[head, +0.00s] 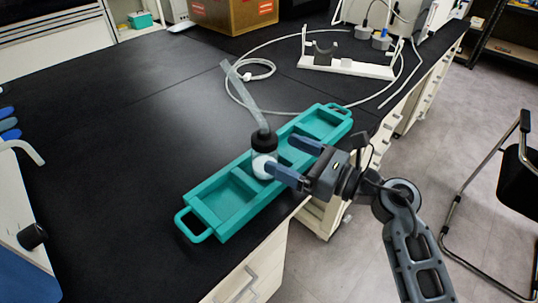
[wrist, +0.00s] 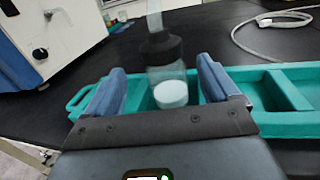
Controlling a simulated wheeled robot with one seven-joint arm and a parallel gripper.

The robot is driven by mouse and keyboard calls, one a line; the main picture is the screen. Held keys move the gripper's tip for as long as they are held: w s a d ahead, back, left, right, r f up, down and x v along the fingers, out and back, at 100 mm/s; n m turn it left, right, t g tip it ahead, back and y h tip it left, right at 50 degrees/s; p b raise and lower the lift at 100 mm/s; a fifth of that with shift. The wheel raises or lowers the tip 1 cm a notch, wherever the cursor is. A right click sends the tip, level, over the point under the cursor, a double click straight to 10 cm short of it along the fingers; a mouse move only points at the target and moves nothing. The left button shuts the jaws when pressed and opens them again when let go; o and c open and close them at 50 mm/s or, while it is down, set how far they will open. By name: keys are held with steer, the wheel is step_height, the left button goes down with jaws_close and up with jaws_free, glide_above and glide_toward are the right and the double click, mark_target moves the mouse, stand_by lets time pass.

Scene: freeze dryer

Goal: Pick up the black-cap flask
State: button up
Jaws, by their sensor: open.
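The black-cap flask (head: 263,163) stands upright in a middle compartment of the teal tray (head: 183,222). It is clear, with white contents and a clear tube rising from its black cap. My gripper (head: 288,163) is at the tray's right side with its blue fingers pointing at the flask. In the wrist view the flask (wrist: 168,82) stands between and beyond the two open fingers (wrist: 165,85), with a gap on each side. I cannot tell from these frames whether the flask is fully between the fingertips.
A white stand (head: 346,67) with a dark cradle is at the back, with a white hose (head: 232,92) looped beside it. A cardboard box (head: 233,14) stands at the far edge. The black bench (head: 110,130) left of the tray is clear. A white-and-blue machine (wrist: 50,35) is at left.

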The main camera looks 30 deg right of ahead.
mark_target(258, 140)
steer(key=shift+w, duration=0.55)
steer(key=shift+p+x, duration=0.45)
steer(key=shift+x, duration=3)
steer(key=shift+a+f, duration=0.1)
steer(key=c, duration=1.5)
steer(key=shift+r, duration=0.2)
